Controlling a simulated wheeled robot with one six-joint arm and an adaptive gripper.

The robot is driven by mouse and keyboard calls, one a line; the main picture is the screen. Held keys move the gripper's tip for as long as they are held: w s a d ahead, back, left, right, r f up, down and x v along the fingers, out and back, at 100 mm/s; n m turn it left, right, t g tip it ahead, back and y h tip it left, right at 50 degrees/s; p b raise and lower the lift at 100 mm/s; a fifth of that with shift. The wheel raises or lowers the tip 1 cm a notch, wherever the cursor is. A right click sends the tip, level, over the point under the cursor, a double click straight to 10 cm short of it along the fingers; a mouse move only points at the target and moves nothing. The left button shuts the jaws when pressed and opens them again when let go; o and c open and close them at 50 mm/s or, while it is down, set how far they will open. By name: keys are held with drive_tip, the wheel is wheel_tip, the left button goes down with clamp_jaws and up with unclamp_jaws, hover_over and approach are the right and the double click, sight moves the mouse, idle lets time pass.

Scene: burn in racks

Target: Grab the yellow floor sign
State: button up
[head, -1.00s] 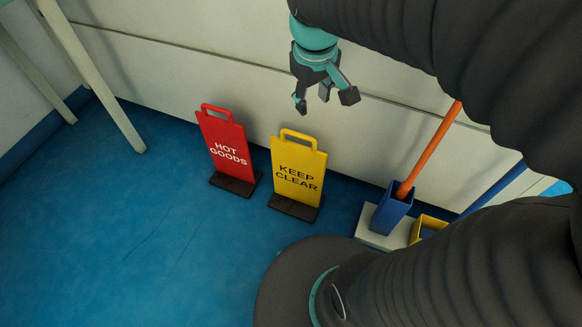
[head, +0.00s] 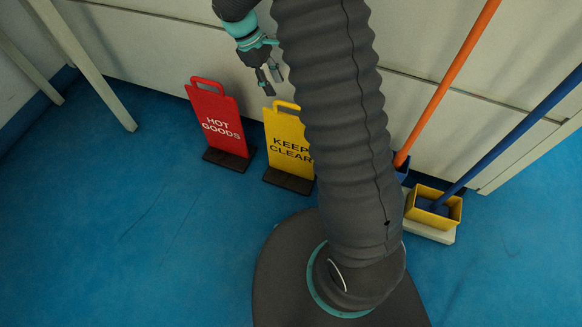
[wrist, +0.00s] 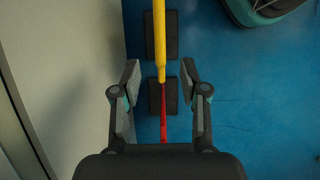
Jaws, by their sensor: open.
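The yellow floor sign (head: 284,143), lettered KEEP CLEAR, stands upright on a dark base on the blue floor in the head view. My arm hides its right edge. In the wrist view the yellow sign (wrist: 159,30) shows from above as a thin upright strip beyond my fingertips. My gripper (head: 270,80) is open and empty, above and slightly left of the yellow sign's handle in the head view. In the wrist view my gripper (wrist: 160,75) has its two fingers spread on either side of the line of the signs.
A red HOT GOODS sign (head: 216,122) stands just left of the yellow one; it also shows between my fingers in the wrist view (wrist: 163,118). A pale wall (head: 160,45) runs behind both. Yellow (head: 447,209) and blue bins with poles stand right. Floor at left is clear.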

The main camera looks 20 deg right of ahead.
sight(291, 115)
drive_tip(key=b+x, duration=0.1)
drive_tip(key=x, duration=1.2)
drive_tip(key=shift+d, duration=0.1)
clamp_jaws()
